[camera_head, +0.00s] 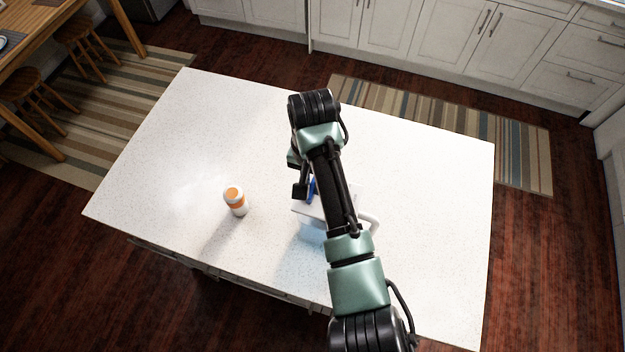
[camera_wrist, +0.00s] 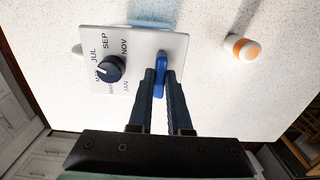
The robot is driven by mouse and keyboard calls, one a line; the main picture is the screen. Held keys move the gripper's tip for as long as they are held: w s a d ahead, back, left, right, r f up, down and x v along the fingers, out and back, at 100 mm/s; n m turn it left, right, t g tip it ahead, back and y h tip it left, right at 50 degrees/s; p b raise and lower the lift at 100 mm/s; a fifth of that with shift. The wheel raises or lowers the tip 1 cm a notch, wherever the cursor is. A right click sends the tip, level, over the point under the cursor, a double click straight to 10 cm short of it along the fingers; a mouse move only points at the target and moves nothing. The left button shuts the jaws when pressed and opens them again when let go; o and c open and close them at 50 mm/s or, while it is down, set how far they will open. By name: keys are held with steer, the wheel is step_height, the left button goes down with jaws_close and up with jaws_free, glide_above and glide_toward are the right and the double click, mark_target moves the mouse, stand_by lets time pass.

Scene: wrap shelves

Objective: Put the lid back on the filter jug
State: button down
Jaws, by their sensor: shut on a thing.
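The lid (camera_wrist: 140,60) is a white square plate with a dark dial (camera_wrist: 110,69) and month letters around it. A blue tab (camera_wrist: 160,76) stands on it near one edge. My gripper (camera_wrist: 161,82) has its fingers closed on this tab. In the head view the lid (camera_head: 308,208) lies over the filter jug (camera_head: 312,226), which stands on the white counter, partly hidden by my arm. The jug's white handle (camera_head: 372,221) sticks out at the right. I cannot tell whether the lid is fully seated or slightly above the rim.
An orange and white bottle (camera_head: 236,201) stands on the counter left of the jug; it also shows in the wrist view (camera_wrist: 243,48). The rest of the white counter (camera_head: 190,130) is clear. Its front edge is close to the jug.

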steer(key=shift+c, duration=1.5)
jaws_free()
steer(key=shift+r, duration=3.5)
jaws_close()
